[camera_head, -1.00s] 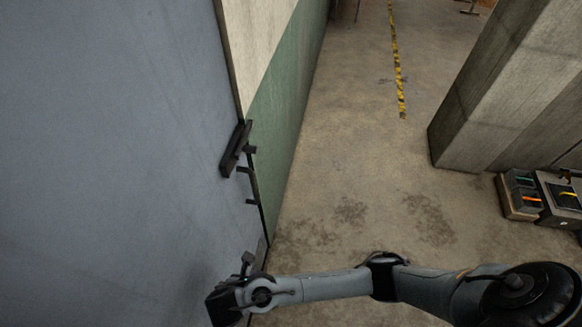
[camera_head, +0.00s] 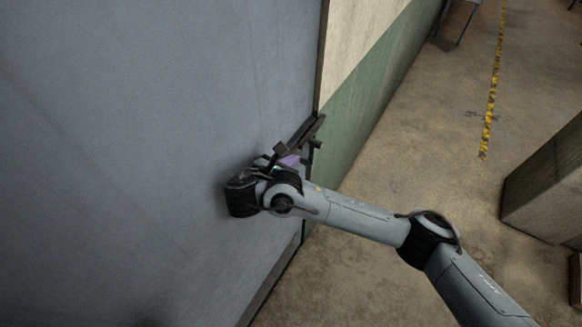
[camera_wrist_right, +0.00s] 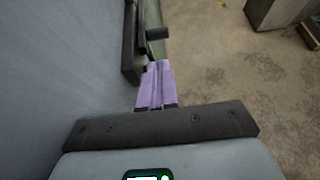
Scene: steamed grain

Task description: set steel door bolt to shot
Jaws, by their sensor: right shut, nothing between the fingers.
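The steel door bolt is a dark bar (camera_head: 307,131) at the right edge of the large blue-grey door (camera_head: 150,90). In the right wrist view its dark body (camera_wrist_right: 130,45) runs along the door edge, with a short round stub (camera_wrist_right: 157,33) sticking out to the right. My right gripper (camera_head: 289,161) is at the near end of the bolt, its purple fingers partly hidden by my wrist. In the right wrist view the fingers (camera_wrist_right: 158,66) are together and empty, close beside the bolt. I cannot tell whether they touch it. My left gripper is not in view.
A cream and green wall (camera_head: 372,105) adjoins the door edge beyond the bolt. A concrete pillar (camera_head: 548,190) stands at the right. The concrete floor (camera_head: 430,150) between them is open, with a yellow-black stripe (camera_head: 492,95) farther off.

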